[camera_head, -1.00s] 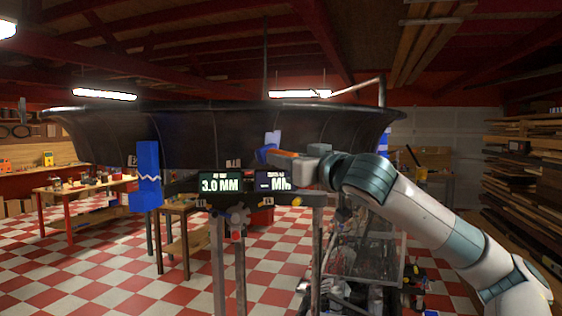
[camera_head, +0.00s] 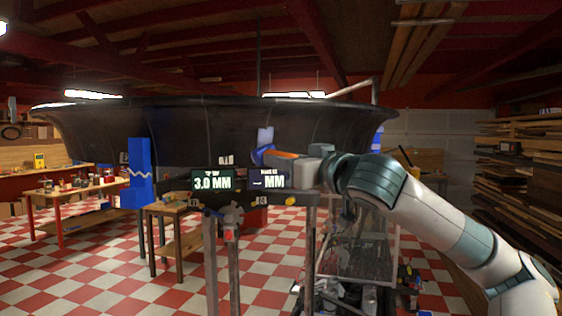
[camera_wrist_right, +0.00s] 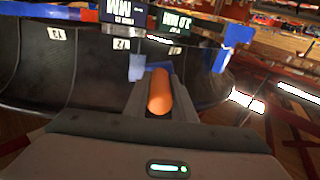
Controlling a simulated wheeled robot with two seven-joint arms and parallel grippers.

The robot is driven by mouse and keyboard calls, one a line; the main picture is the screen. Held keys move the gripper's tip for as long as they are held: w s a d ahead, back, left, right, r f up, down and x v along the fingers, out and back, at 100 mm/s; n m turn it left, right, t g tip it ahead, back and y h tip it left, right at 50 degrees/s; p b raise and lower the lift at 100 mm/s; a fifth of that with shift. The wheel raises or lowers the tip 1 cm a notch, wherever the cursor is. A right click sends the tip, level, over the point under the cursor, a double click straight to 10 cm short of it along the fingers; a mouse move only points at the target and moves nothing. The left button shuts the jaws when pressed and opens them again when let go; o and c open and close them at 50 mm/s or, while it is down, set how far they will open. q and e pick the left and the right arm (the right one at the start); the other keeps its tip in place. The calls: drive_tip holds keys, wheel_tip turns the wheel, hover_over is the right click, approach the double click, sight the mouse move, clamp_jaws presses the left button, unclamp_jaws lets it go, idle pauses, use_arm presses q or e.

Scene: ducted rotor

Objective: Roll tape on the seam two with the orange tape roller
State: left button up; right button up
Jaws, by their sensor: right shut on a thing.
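The large black duct (camera_head: 180,130) spans the head view, with faint vertical seam lines on its wall. My right gripper (camera_head: 308,165) is shut on the orange tape roller (camera_head: 284,155), whose blue head (camera_head: 262,156) points left at the duct wall. A pale blue tape strip (camera_head: 265,136) shows on the wall just above the head. In the right wrist view the orange handle (camera_wrist_right: 159,92) lies between the fingers, and the strip (camera_wrist_right: 137,67) shows beside the blue head. Whether the head touches the wall is unclear. My left gripper is out of view.
Below the duct rim are two dark displays, one reading 3.0 MM (camera_head: 213,181). A blue piece with a white zigzag line (camera_head: 138,172) hangs at the left. Small number labels sit on the duct; one reads 13 (camera_wrist_right: 57,33). Workbenches stand behind left, stacked lumber (camera_head: 520,170) at right.

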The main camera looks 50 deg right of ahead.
drive_tip(key=shift+s+a+f+b, duration=0.15)
drive_tip(key=shift+s+a+b, duration=0.1)
drive_tip(key=shift+s, duration=0.3)
drive_tip(key=shift+s+a+f+b, duration=0.1)
drive_tip(key=shift+s+a, duration=0.15)
drive_tip(key=shift+s, duration=0.3)
drive_tip(key=shift+w, duration=0.1)
drive_tip(key=shift+w+d+r+p, duration=0.2)
drive_tip(key=shift+w+d+p, duration=0.15)
drive_tip(key=shift+w, duration=0.2)
drive_tip(key=shift+w+d+r+p, duration=0.2)
drive_tip(key=shift+w+p, duration=0.1)
drive_tip(key=shift+w, duration=0.25)
drive_tip(key=shift+w+d+r, duration=0.1)
drive_tip(key=shift+w+d, duration=0.25)
drive_tip(key=shift+w, duration=0.25)
drive_tip(key=shift+s+a, duration=0.1)
